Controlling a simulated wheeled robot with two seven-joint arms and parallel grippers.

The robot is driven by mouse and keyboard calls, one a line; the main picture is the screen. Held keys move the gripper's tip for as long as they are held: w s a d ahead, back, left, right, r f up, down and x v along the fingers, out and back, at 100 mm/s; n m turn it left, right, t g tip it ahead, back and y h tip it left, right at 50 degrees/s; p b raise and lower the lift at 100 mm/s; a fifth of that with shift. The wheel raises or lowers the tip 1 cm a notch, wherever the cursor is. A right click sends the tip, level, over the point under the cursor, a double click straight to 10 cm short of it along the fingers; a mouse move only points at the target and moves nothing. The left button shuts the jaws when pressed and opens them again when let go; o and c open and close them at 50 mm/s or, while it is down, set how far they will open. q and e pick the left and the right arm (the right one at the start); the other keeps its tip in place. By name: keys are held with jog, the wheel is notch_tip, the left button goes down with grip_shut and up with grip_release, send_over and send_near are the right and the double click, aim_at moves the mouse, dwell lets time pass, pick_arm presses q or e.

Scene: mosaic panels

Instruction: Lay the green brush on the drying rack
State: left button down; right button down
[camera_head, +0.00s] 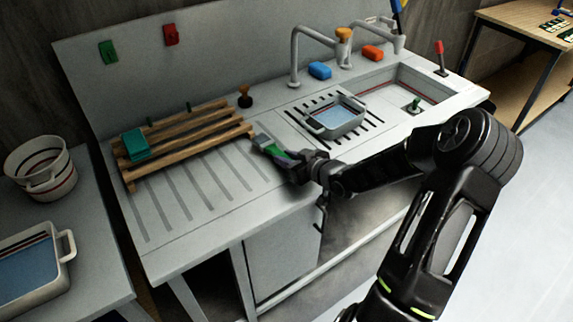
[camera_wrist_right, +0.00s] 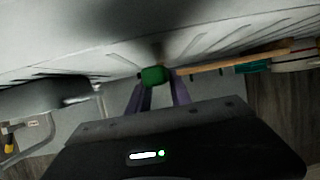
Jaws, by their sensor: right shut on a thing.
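The wooden drying rack (camera_head: 185,135) lies on the ribbed drainboard, with a teal block (camera_head: 135,146) resting on its left end. My right gripper (camera_head: 277,151) is just past the rack's right end, its purple fingers shut on a green thing, apparently the green brush (camera_head: 261,141). In the right wrist view the brush's green end (camera_wrist_right: 155,76) shows between the fingers (camera_wrist_right: 158,98), close to the end of a wooden slat (camera_wrist_right: 230,58). Most of the brush is hidden, and I cannot tell whether it touches the drainboard. My left gripper is not in view.
A grey basin of blue water (camera_head: 337,117) stands on a dark grate right of the rack. Behind are a brown-knobbed brush (camera_head: 245,95), a tap (camera_head: 297,55), a blue sponge (camera_head: 319,70) and an orange one (camera_head: 372,52). The drainboard (camera_head: 200,197) in front of the rack is clear.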

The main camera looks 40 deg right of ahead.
jog(key=shift+f, duration=1.3)
jog(key=shift+f, duration=0.1)
jog(key=shift+f, duration=0.15)
jog(key=c, duration=1.2)
grip_release()
jog(key=shift+o, duration=0.2)
jog(key=v, duration=0.6)
jog(key=shift+s+d+r+b, duration=0.25)
jog(key=shift+s+d+b, duration=0.05)
jog(key=shift+s+d, duration=0.05)
jog(key=shift+s+r, duration=0.15)
jog(key=shift+s, duration=0.3)
jog(key=shift+o, duration=0.3)
